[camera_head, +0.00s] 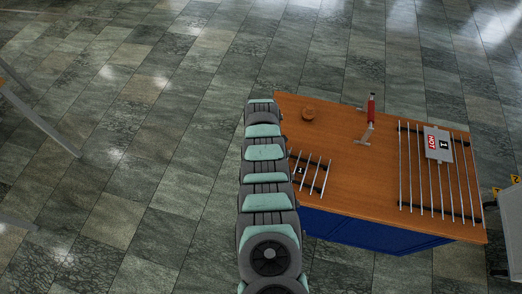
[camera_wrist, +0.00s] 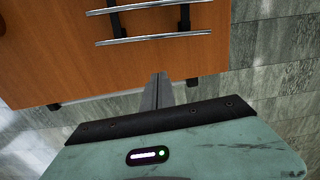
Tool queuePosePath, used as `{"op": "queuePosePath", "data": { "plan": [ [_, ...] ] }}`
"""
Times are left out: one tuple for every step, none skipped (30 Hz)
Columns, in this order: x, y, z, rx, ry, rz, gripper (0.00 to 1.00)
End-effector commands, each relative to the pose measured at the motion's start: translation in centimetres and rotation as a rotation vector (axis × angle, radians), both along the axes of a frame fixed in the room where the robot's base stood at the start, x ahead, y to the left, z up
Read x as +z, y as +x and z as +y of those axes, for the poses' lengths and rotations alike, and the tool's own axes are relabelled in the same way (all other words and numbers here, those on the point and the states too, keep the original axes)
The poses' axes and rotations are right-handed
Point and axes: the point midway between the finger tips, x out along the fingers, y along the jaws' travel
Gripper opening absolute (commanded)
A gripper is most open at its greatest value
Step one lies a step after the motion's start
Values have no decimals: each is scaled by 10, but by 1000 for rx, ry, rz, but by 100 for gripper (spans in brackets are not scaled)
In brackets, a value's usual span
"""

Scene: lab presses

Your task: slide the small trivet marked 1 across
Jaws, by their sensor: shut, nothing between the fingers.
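The small trivet (camera_head: 314,176) has several thin silver rods on two dark bars, with a small black tag marked 1 at its left. It lies near the left front of the wooden table, and my arm may cover part of its left side. Part of a rod trivet (camera_wrist: 150,39), apparently the same one, shows at the top of the wrist view. My gripper (camera_wrist: 163,78) is shut and empty, apart in the picture from the nearest rod, with its tips over the table's edge. In the head view my arm hides the gripper.
The wooden table (camera_head: 345,190) also holds a larger rod trivet (camera_head: 409,180) at the right, with a grey plate (camera_head: 437,145) marked HOT and 1 on it. The table's middle is clear.

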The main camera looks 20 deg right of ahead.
Motion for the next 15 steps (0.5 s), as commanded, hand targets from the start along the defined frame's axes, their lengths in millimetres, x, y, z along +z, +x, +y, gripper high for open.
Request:
{"op": "queuePosePath", "data": {
  "plan": [
    [-9,-1,0,0,1,4,0],
    [-17,0,0,0,1,1,0],
    [-25,1,-1,0,0,-2,0],
    [-29,1,-1,-1,-1,-3,0],
    [-33,1,-1,-1,-1,-3,0],
    [-38,0,-1,-1,-1,-1,0],
    [-28,-4,-7,-3,-1,1,0],
    [-25,-7,-11,-2,0,1,0],
    [-25,-11,-17,-3,0,1,0],
    [-25,-13,-20,-3,0,1,0],
    [-26,-15,-23,-3,0,1,0],
    [-26,-17,-26,-3,1,1,0],
    [-27,-18,-28,-3,0,0,0],
    [-27,-19,-30,-3,0,0,0],
    [-27,-19,-32,-2,0,-1,0]
  ]
}}
